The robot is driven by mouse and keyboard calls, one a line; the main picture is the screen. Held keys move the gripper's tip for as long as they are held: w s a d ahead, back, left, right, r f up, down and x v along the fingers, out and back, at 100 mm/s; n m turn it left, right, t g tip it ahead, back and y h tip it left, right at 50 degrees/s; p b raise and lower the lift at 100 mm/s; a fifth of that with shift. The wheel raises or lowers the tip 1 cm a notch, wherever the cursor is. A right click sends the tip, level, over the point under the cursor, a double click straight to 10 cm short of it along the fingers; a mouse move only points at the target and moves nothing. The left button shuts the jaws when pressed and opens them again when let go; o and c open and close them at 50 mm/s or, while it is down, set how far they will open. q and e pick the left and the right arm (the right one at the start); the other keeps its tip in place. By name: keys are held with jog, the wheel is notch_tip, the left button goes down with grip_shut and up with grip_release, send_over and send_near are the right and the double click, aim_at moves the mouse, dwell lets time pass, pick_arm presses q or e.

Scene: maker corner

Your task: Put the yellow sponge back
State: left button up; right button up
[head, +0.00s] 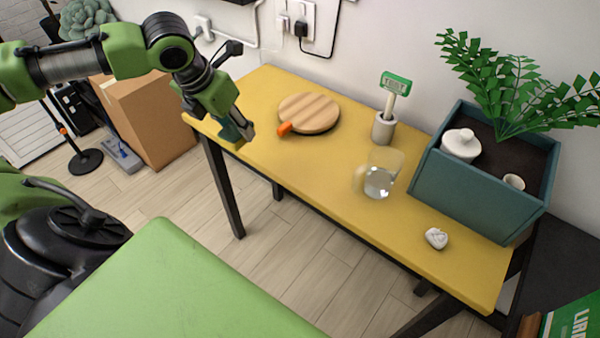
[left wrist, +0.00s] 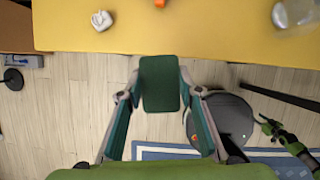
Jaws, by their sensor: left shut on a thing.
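My left gripper (head: 246,132) hangs by the left end of the yellow table in the head view. In the left wrist view its two fingers (left wrist: 159,83) are shut on a flat, rounded dark green pad (left wrist: 159,92). The pad looks like the sponge with its green face to the camera. No yellow side of it shows. It is held off the table, over the floor in that view. A small green and black arm end, which looks like my right gripper (left wrist: 268,125), shows at the right there. Its jaws are too small to read.
The yellow table (head: 310,180) bears a round wooden board (head: 308,112), an orange thing (head: 285,128), a utensil pot (head: 383,128), a glass of water (head: 378,183), a teal planter (head: 470,195) and a white lump (head: 436,238). A cardboard box (head: 155,125) stands at the left.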

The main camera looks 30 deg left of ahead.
pick_arm(q)
jog(key=shift+w+a+r+m, duration=0.1)
jog(key=shift+a+r+m, duration=0.2)
jog(key=shift+m, duration=0.3)
jog(key=shift+w+d+h, duration=0.1)
jog(key=shift+h, duration=0.2)
jog(key=w+d+f+p, duration=0.1)
jog(key=w+d+f, duration=0.2)
jog(key=w+d, duration=0.25)
send_near(302, 166)
jog(key=shift+w+a+f, duration=0.25)
jog(key=shift+w+f, duration=0.25)
jog(key=shift+w, duration=0.35)
jog(key=shift+w+d+f, duration=0.3)
jog(key=shift+d+f, duration=0.15)
jog(key=shift+f, duration=0.25)
notch_tip(302, 166, down, 3)
jog(key=shift+f, duration=0.1)
jog(key=o, duration=1.2)
jog(key=shift+c, duration=0.2)
pick_arm(e)
jog(key=shift+s+a+r, duration=0.15)
jog(key=shift+s+r, duration=0.05)
jog(key=shift+r, duration=0.15)
